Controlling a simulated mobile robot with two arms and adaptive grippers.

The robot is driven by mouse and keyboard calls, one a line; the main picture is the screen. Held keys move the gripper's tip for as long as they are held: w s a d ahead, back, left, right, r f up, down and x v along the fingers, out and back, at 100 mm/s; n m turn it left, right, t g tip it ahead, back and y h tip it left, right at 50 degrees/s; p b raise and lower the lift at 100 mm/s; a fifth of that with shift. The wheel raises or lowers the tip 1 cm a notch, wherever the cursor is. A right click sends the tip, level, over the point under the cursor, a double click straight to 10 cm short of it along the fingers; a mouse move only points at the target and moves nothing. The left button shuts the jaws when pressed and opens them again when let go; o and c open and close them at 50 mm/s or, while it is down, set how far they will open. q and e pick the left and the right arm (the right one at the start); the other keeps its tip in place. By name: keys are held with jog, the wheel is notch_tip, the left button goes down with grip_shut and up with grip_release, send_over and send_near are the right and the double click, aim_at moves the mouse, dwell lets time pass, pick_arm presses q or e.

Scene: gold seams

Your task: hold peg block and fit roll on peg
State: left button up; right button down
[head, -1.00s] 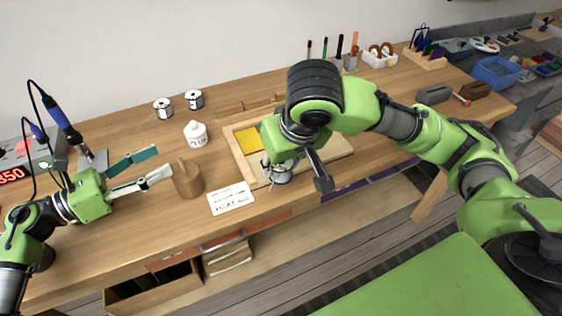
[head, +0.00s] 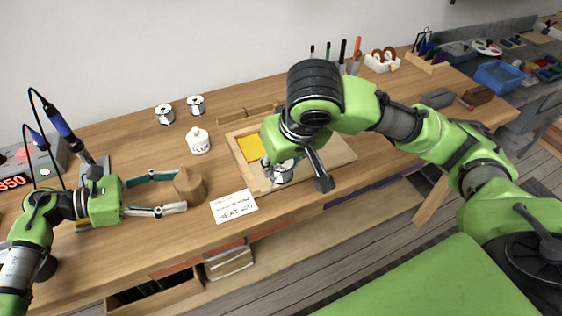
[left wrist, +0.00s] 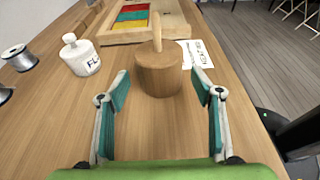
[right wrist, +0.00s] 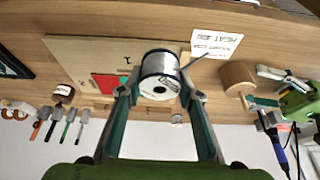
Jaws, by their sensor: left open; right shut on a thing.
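The peg block (head: 194,190) is a round wooden block with an upright peg. It stands on the table left of the white card, and also shows in the left wrist view (left wrist: 158,76). My left gripper (head: 172,192) is open, its fingertips at either side of the block's near part; contact is not clear. The roll (right wrist: 160,72) is a silvery spool with a white labelled end. My right gripper (right wrist: 160,96) is shut on it. In the head view the roll (head: 283,173) is partly hidden by my right arm, over or at the wooden tray's front edge.
The shallow wooden tray (head: 335,158) holds coloured panels. A white card (head: 234,206) lies between block and tray. A white bottle (head: 199,141) and two spools (head: 165,114) (head: 196,104) stand behind. A soldering iron (head: 60,122) and its station are at the left.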

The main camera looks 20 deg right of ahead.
aim_at(186, 189)
pick_arm(q)
jog(key=b+x, duration=0.1)
jog(key=x, duration=0.2)
jog(key=shift+a+f, duration=0.1)
jog(key=shift+d+b, duration=0.35)
pick_arm(e)
notch_tip(186, 189, down, 2)
jog(key=shift+f, duration=0.2)
pick_arm(q)
jog(key=c, duration=0.7)
jog(key=shift+c, duration=0.2)
pick_arm(e)
jog(key=w+a+r+n+y, duration=0.1)
jog(key=w+a+r+n, duration=0.2)
jog(key=a, duration=0.3)
jog(key=w+a+r+n+y, duration=0.1)
jog(key=w+a+r+n, duration=0.1)
jog(key=a, duration=0.4)
jog(key=w+a+r+n+g+y, duration=0.1)
jog(key=w+a+r+n, duration=0.2)
jog(key=a, duration=0.4)
jog(key=shift+w+r+n, duration=0.15)
jog(key=shift+w+r, duration=0.15)
jog(key=shift+w, duration=0.2)
jog(key=shift+w+r+n, duration=0.15)
jog(key=shift+w+r, duration=0.1)
jog(key=shift+w, duration=0.2)
jog(key=shift+f, duration=2.05)
